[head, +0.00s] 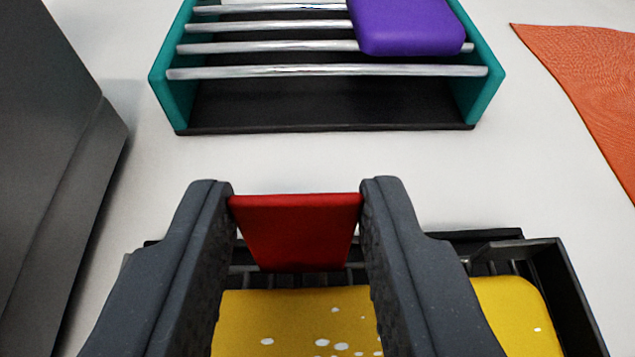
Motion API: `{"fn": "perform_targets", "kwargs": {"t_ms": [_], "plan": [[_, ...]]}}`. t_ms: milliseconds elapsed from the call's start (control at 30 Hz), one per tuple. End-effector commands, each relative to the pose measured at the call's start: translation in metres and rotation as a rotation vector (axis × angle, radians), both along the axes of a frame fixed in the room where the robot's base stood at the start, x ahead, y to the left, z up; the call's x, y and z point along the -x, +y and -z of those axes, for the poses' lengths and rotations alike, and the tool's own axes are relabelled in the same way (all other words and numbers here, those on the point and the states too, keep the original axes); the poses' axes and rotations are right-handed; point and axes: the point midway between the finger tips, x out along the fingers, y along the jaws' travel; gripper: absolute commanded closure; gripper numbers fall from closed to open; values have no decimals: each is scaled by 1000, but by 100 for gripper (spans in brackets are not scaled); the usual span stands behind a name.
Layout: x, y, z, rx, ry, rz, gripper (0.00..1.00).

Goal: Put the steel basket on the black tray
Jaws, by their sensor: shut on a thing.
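My gripper (297,205) is in the lower middle, its two dark grey fingers shut on a red piece (300,232). The red piece is flat-faced, wider at the top and narrower at the bottom. Behind and below it is a black slatted tray or basket (575,290) with a raised rim. A yellow slab with white specks (515,310) lies in it. I cannot tell whether the red piece touches the black container or belongs to it. No thing in view is clearly a steel basket. My fingers hide part of the black container and the slab.
A rack with teal sides (483,85), steel bars and a dark base stands at the top middle. A purple block (405,25) lies on its bars. An orange cloth (590,75) is at right, a grey box-like body (45,150) at left. White surface is clear between.

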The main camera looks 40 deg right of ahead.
Motion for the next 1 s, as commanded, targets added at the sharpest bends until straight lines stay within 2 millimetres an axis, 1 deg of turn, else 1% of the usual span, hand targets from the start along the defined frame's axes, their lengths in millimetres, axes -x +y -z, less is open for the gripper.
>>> {"fn": "perform_targets", "kwargs": {"t_ms": [133, 300, 400, 733, 767, 800, 833, 1000], "plan": [[-3, -1, 5, -1, 0, -2, 100], [-2, -1, 28, -3, 4, -1, 100], [-2, -1, 37, -3, 2, -1, 100], [-2, -1, 37, -1, -1, -1, 100], [-2, -1, 36, -1, -1, -1, 60], [-2, -1, 36, -1, -2, -1, 49], [-2, -1, 36, -1, -1, -1, 46], [-2, -1, 36, -1, 0, -2, 46]]}}
